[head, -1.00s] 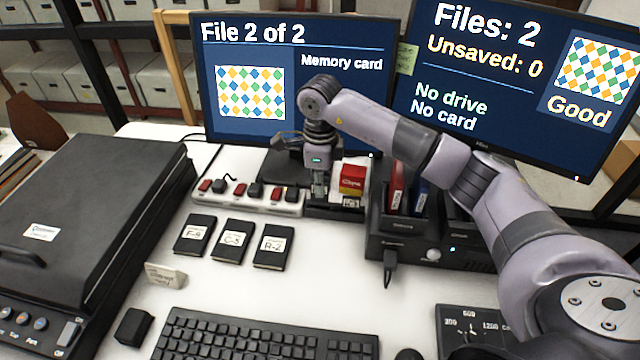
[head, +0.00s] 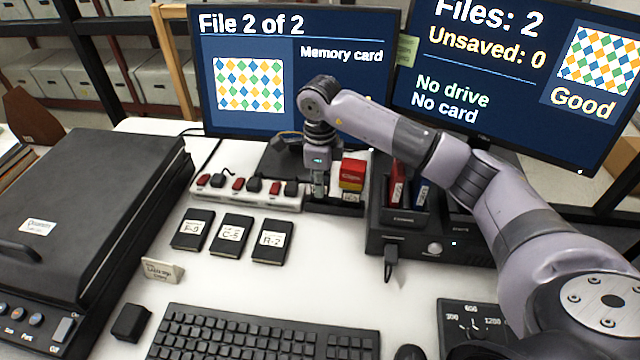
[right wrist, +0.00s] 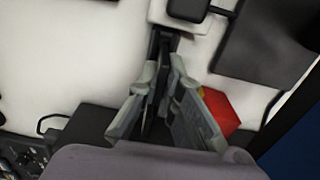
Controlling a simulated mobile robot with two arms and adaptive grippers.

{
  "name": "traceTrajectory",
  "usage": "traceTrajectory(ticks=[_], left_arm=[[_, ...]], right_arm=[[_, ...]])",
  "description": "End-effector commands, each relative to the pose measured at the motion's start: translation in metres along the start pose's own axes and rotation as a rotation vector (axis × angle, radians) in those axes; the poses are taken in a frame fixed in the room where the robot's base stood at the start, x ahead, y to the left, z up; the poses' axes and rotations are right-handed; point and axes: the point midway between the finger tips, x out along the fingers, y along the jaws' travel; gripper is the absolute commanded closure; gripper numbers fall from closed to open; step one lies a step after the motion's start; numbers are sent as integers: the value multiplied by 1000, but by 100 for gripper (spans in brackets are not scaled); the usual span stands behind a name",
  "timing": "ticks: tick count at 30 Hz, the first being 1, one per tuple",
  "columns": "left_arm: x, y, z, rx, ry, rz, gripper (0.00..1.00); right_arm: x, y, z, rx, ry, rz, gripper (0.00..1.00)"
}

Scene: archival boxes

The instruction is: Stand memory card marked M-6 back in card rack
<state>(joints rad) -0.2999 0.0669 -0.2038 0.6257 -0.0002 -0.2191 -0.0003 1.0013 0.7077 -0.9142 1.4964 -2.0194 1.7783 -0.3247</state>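My right gripper (head: 319,190) points down at the back of the desk, just left of a red and yellow clips box (head: 352,174). In the right wrist view its fingertips (right wrist: 163,72) stand a little apart, with a narrow dark shape between them. I cannot tell whether that is a held card or something behind. No M-6 label is readable. I cannot identify the card rack for sure; a low dark tray (head: 347,209) sits under and beside the gripper, partly hidden by it. My left gripper is not in view.
Black labelled pieces F-9 (head: 192,230), C-5 (head: 231,235) and R-2 (head: 271,242) lie on the desk. A white strip (head: 262,201) with red and black pieces is left of the gripper. A black dock (head: 385,240) stands right. The keyboard (head: 265,335) is in front.

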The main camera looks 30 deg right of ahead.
Motion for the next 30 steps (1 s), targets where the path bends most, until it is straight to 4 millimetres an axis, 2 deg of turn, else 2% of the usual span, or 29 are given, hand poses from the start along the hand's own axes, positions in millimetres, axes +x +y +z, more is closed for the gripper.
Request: traceTrajectory(ticks=[2, 9, 16, 19, 23, 30], left_arm=[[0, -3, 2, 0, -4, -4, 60], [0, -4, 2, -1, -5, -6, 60], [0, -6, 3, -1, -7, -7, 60], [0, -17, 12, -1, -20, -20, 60], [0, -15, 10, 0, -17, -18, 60], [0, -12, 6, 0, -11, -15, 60]], right_arm=[[0, 0, 0, 0, 0, 0, 87], [0, 0, 0, 0, 0, 0, 71], [0, 0, 0, 0, 0, 0, 71], [-2, 0, 0, 0, -1, -1, 71], [-13, -1, 0, 0, -2, -2, 71], [-51, -1, 0, 0, -2, -2, 71]])
